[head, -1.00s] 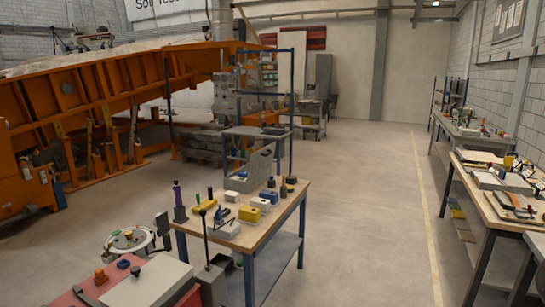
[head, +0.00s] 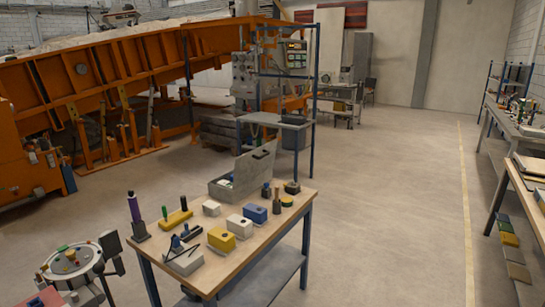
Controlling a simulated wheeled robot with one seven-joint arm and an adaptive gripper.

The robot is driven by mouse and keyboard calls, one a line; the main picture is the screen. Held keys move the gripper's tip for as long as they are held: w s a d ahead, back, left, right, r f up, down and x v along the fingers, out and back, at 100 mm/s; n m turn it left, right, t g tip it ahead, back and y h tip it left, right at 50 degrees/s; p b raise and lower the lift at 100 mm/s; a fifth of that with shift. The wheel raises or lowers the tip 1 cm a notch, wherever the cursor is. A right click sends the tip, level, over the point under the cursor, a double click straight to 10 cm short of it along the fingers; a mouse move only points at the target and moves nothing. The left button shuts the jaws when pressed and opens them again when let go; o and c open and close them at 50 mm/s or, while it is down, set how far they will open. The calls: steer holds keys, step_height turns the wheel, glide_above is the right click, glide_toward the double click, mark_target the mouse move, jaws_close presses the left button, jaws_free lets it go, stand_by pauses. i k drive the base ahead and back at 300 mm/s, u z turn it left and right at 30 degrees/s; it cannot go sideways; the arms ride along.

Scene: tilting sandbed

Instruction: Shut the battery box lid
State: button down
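The battery box, as I take it, is a grey box (head: 222,190) at the back edge of the wood-topped table (head: 262,254). Its lid (head: 256,168) stands up, open, on the box's far right side, with a dark handle or latch near its top. The inside shows only in part, with small pale items in it. My gripper is not in view.
A round instrument (head: 73,260) is at lower left. A shelf rack (head: 283,120) stands behind. Floor right of the table is clear.

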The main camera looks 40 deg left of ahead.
mark_target(251, 165)
steer(key=i, duration=1.15)
steer(key=u, duration=1.6)
steer(key=k, duration=0.55)
steer(key=u, duration=0.2)
steer(key=i, duration=0.9)
steer(key=u, duration=0.5)
